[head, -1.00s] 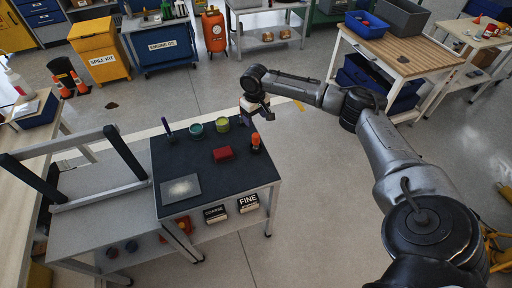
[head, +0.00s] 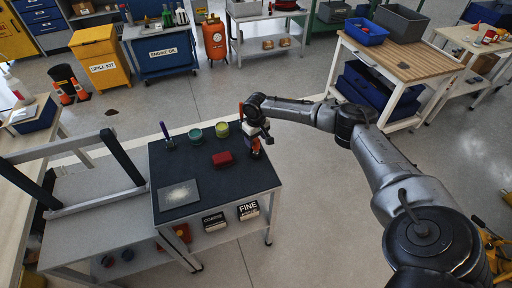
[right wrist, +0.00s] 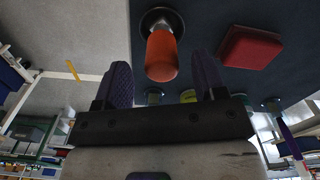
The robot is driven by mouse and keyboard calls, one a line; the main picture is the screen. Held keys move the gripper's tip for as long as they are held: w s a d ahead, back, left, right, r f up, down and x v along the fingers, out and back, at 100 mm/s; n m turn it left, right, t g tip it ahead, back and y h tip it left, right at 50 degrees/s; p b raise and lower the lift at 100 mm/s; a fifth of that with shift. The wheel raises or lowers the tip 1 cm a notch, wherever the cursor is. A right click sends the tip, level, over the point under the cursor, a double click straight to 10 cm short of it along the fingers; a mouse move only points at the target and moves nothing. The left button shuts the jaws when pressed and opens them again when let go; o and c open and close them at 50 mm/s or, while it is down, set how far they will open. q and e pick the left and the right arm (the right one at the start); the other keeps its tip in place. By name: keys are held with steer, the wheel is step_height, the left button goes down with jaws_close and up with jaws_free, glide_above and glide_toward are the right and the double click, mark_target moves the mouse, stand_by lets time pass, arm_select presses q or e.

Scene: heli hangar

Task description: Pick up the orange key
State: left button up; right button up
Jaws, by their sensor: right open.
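The orange key (right wrist: 162,52) stands on a round dark base on the dark worktop (head: 221,184), near its right edge. In the right wrist view it is at the top centre, in line with the gap between the fingers. My right gripper (right wrist: 163,76) is open and empty, a finger on either side of that line. My left gripper is not in view.
A red block (head: 222,159) lies left of the key. A teal cup (head: 195,134), a green cup (head: 221,129) and a purple-handled item (head: 167,134) stand along the far edge. A grey plate (head: 178,194) lies at the front left. A metal frame (head: 122,157) stands further left.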

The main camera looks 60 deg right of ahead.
mark_target(256, 147)
step_height(256, 147, down, 4)
steer(key=shift+a+r+b, duration=0.15)
steer(key=shift+b, duration=0.25)
steer(key=c, duration=1)
steer(key=shift+r, duration=0.1)
steer(key=shift+c, duration=0.4)
steer(key=shift+r, duration=0.1)
